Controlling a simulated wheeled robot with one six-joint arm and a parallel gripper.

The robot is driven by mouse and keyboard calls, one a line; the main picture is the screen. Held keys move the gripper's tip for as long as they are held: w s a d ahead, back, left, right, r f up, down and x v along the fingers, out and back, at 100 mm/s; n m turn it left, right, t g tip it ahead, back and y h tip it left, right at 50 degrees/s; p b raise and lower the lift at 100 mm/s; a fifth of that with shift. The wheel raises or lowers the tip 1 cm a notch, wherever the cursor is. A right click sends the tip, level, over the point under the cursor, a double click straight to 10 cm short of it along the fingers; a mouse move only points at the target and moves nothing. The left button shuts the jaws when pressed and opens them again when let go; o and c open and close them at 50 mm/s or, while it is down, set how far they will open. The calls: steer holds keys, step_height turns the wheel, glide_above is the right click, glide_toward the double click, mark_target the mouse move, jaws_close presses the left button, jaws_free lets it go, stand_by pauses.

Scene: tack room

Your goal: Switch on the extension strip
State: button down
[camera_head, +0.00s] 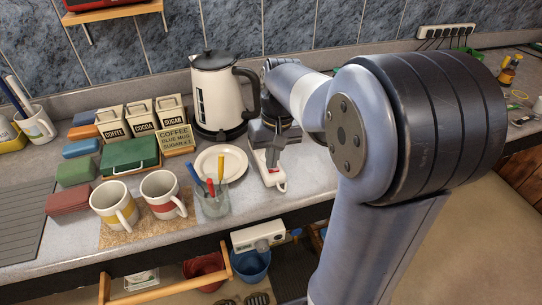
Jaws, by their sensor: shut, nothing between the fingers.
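The white extension strip (264,174) lies on the grey counter, to the right of the white plate and in front of the kettle. My gripper (273,156) points down at the strip and its fingers are closed with nothing between them. The fingertips are over the strip's upper surface; I cannot tell whether they touch it. The gripper and arm hide part of the strip. Its switch and any lamp are too small to make out.
A cream kettle (212,95) stands close behind, and a white plate (221,163) and a glass of coloured sticks (213,202) are to the left. Two mugs stand further left. A socket strip with plugs (445,33) is at the back right. My arm covers the right side.

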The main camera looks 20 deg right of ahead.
mark_target(278, 168)
step_height(278, 168, up, 13)
steer(key=p, duration=0.1)
steer(key=shift+a+r+p, duration=0.15)
steer(key=shift+p, duration=0.2)
steer(key=shift+d+p, duration=0.95)
steer(key=shift+p, duration=0.3)
steer(key=f, duration=0.4)
steer(key=a+f, duration=0.1)
steer(key=f, duration=0.4)
steer(key=f+p, duration=0.1)
steer(key=f, duration=0.4)
steer(key=shift+a, duration=0.35)
